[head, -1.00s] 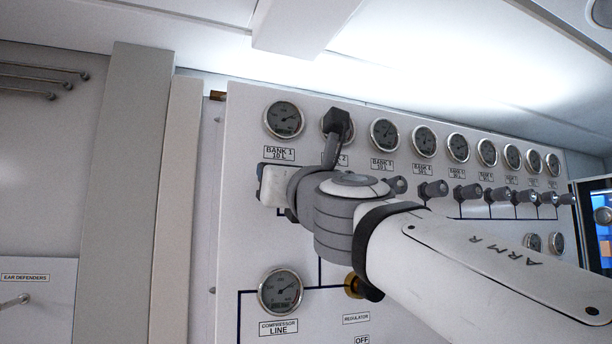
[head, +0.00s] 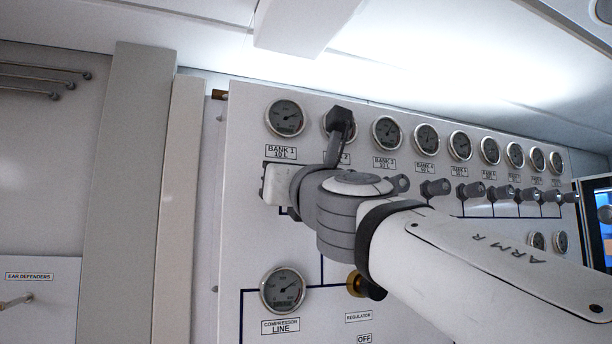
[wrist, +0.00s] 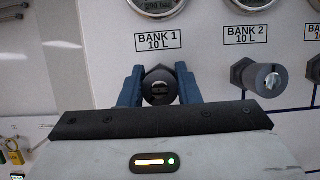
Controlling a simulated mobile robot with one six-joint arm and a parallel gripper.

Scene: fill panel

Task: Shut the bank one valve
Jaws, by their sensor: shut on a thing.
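The bank one valve (wrist: 160,87) is a dark round knob below the "BANK 1 10 L" label (wrist: 158,41) in the wrist view. My gripper (wrist: 159,84) has its two blue fingers on either side of the knob and is shut on it. In the head view my wrist and arm hide the knob. The bank one gauge (head: 285,118) and its label (head: 281,152) show just above my gripper there. A slot or mark on the knob's face is visible in the wrist view, but I cannot tell how far the valve is turned.
The bank two valve (wrist: 265,79) stands close to the right of my gripper. More bank valves (head: 436,188) and gauges (head: 387,132) run along the panel to the right. The compressor line gauge (head: 282,290) and a brass regulator (head: 355,284) sit below my arm.

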